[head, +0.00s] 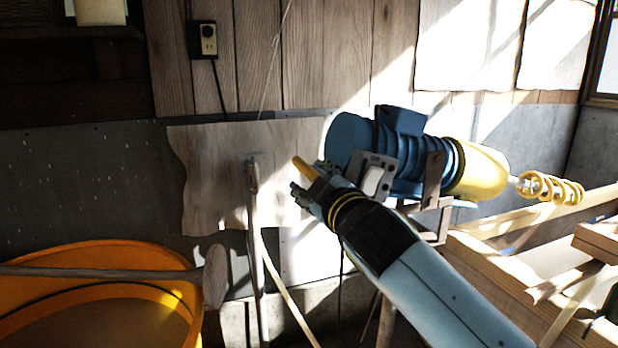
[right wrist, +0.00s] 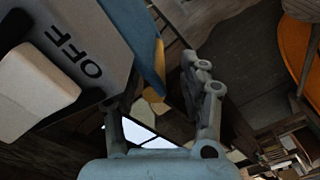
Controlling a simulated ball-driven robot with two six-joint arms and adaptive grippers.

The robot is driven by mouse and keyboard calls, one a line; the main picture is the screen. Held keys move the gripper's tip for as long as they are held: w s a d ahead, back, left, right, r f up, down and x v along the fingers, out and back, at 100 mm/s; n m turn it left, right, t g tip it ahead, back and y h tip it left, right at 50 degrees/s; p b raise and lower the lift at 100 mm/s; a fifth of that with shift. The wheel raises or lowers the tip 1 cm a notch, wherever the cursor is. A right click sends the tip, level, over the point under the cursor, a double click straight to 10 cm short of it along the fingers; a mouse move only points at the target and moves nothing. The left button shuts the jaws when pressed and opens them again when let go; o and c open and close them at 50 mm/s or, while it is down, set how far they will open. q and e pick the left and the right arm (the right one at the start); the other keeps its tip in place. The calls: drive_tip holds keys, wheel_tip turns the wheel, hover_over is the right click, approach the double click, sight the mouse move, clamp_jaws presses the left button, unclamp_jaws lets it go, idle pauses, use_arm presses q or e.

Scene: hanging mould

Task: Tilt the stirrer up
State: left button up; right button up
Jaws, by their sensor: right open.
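The stirrer has a ribbed blue motor body (head: 350,138), a yellow section (head: 482,170) and a yellow coil (head: 550,188) at its right end. It lies nearly level, with the coil end slightly lower, on a metal bracket (head: 432,182). A grey switch box with a white rocker (head: 373,181) is on its near side; the right wrist view shows this rocker (right wrist: 35,85) close up beside "OFF". My right gripper (head: 312,186) is open at the motor's left end, by a yellow handle (head: 303,168). In the right wrist view the gripper's fingers (right wrist: 158,100) are apart. My left gripper is not in view.
A large orange tub (head: 100,255) stands at lower left, with a wooden-headed pole (head: 214,277) across it. Wooden beams (head: 500,265) lie at lower right. A socket (head: 207,40) is on the plank wall behind. Thin upright rods stand left of my right gripper.

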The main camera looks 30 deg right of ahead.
drive_tip(key=v, duration=0.9)
drive_tip(key=shift+s, duration=0.2)
drive_tip(key=s+f+m+g+y+b, duration=0.1)
drive_tip(key=s+f+g+b, duration=0.25)
drive_tip(key=f, duration=1.75)
drive_tip(key=s+f+g+y+b, duration=0.15)
drive_tip(key=s+f+g, duration=0.25)
drive_tip(key=f, duration=1.7)
drive_tip(key=s+f+m+g+b, duration=0.2)
drive_tip(key=s+f+g, duration=0.3)
drive_tip(key=s+f, duration=1)
drive_tip(key=s+f+m+g, duration=0.1)
drive_tip(key=s+f, duration=0.2)
drive_tip(key=s, duration=0.3)
drive_tip(key=s+f+m+g, duration=0.1)
drive_tip(key=s+f, duration=0.3)
drive_tip(key=s, duration=0.3)
drive_tip(key=s+f+m+g+y, duration=0.1)
drive_tip(key=s+f+g, duration=0.1)
drive_tip(key=s, duration=0.5)
drive_tip(key=shift+d+f+m+b, duration=0.3)
drive_tip(key=shift+f+m+b, duration=0.15)
drive_tip(key=shift+f, duration=0.25)
